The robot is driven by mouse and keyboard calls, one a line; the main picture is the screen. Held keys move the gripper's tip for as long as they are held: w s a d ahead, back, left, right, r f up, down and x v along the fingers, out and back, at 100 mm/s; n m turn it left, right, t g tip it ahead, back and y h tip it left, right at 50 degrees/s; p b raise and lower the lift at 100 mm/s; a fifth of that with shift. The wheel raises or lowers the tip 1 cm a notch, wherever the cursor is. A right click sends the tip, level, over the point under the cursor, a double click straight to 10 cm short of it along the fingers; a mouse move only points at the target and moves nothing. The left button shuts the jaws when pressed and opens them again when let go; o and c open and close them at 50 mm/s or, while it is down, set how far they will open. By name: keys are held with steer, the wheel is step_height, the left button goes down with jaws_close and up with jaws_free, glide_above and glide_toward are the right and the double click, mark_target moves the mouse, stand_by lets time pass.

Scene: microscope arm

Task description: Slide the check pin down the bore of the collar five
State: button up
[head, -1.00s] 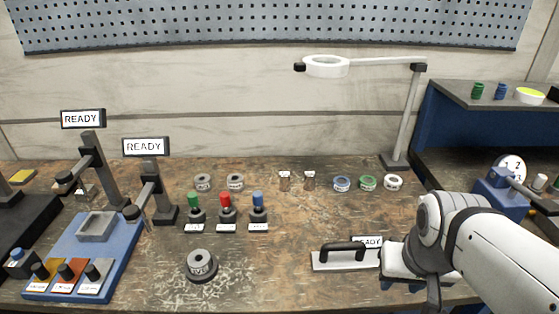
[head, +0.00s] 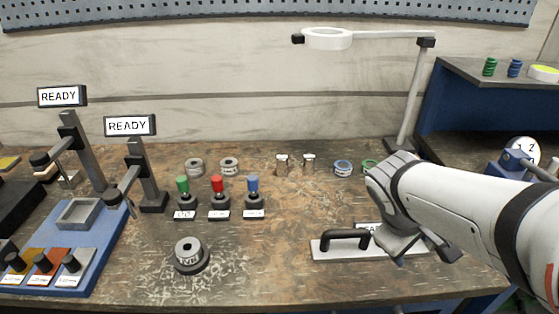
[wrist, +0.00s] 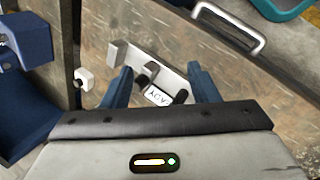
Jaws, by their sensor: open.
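A grey ring collar (head: 189,251) sits on a dark round base at the front of the bench, left of centre in the head view. Its lettering is partly legible and seems to read FIVE; its bore faces up. Pins with green (head: 183,187), red (head: 217,187) and blue (head: 252,188) knobs stand upright in small black holders behind it. Their labels are too small to read, so I cannot tell which is the check pin. My gripper (wrist: 160,88) is open and empty, above the right part of the bench, well right of the pins and collar.
A metal plate with a black handle (head: 346,234) and a READY sign lies below my gripper. Two grey rings (head: 229,166) stand behind the pins. A lamp post (head: 408,95) rises behind. A blue fixture (head: 98,237) fills the left; the bench middle is clear.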

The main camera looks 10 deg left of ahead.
mark_target(254, 177)
steer(key=w+a+f+n+t+h+b, duration=0.1)
steer(key=w+a+f+n+t+b, duration=0.25)
steer(key=w+a+n, duration=0.3)
steer(key=w+a+f+n+t+h+b, duration=0.2)
steer(key=w+a+n+t+b, duration=0.25)
steer(key=w+n, duration=0.25)
steer(key=a+f+n+t+y+b, duration=0.1)
steer(key=a+n, duration=0.3)
steer(key=a, duration=0.4)
steer(key=w+a+f+n+t+y+b, duration=0.1)
steer(key=a+n+t+y+b, duration=0.2)
steer(key=a, duration=0.6)
steer(key=w+a+f+n+t+y+b, duration=0.1)
steer(key=a+n+t+y+b, duration=0.2)
steer(key=a+n, duration=0.4)
steer(key=shift+w+a+n+y, duration=0.1)
steer(key=shift+a+n+y, duration=0.15)
steer(key=shift+a+y, duration=0.55)
steer(key=shift+w+a+b, duration=0.2)
steer(key=shift+w+b, duration=0.45)
steer(key=shift+w, duration=3.25)
steer(key=shift+c, duration=0.5)
steer(key=shift+r, duration=0.1)
jaws_close()
